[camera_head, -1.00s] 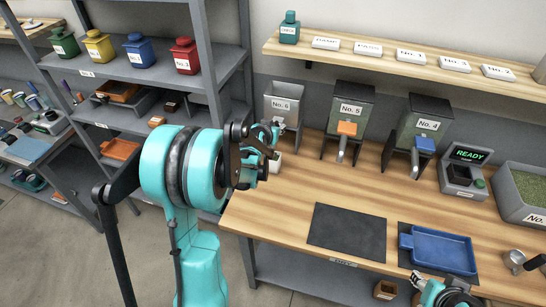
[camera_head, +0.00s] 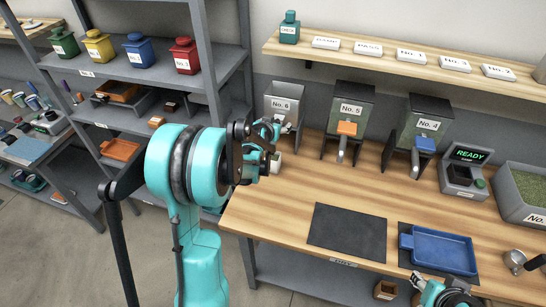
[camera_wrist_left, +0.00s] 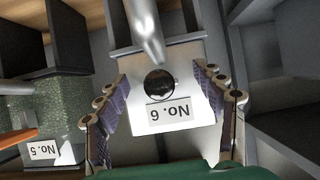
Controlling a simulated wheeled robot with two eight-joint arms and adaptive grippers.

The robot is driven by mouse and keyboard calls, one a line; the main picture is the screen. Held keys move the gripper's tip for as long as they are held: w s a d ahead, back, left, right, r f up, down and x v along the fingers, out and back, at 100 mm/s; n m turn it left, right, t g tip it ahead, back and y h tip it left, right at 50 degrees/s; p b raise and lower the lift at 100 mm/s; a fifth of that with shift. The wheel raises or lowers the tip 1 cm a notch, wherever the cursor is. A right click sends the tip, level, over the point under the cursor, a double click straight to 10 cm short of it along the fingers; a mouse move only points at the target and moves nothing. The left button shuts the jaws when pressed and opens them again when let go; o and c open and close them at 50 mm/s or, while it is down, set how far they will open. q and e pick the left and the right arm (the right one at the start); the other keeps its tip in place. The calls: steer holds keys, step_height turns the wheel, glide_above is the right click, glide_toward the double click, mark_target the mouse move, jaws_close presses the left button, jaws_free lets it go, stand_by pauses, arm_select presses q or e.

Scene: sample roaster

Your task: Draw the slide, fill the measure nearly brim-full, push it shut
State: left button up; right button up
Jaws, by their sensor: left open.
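The No. 6 hopper (camera_head: 283,97) stands at the left end of the wooden bench, pale metal with a label. A grey metal rod or spout (camera_wrist_left: 147,28) lies beyond the hole. My left gripper (camera_head: 279,130) is at the hopper's lower front; in the wrist view its open fingers (camera_wrist_left: 161,77) lie either side of the plate, with nothing clearly held. A small whitish object (camera_head: 276,164) shows partly behind the gripper; I cannot tell whether it is the measure.
The No. 5 hopper (camera_head: 349,112) with an orange part and the No. 4 hopper (camera_head: 426,120) with a blue part stand to the right. A dark mat (camera_head: 346,230) and blue tray (camera_head: 445,250) lie in front. My right gripper (camera_head: 447,293) is partly cut off at the bottom edge.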

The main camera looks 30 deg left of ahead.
arm_select(q)
steer(key=p+v, duration=0.3)
steer(key=v, duration=0.5)
stand_by(0.4)
stand_by(0.4)
steer(key=s+d+m+g+h+b, duration=0.2)
steer(key=s+d+b, duration=0.2)
steer(key=s+d, duration=0.8)
steer(key=s+d+f+g+b, duration=0.1)
steer(key=s+d+f, duration=0.1)
steer(key=s+d, duration=0.2)
steer(key=s+d+f+g+h+b, duration=0.1)
steer(key=s+d+f, duration=0.2)
steer(key=s, duration=0.6)
steer(key=shift+s+d+m+g, duration=0.3)
steer(key=shift+d+m+g, duration=0.1)
steer(key=shift+d, duration=0.45)
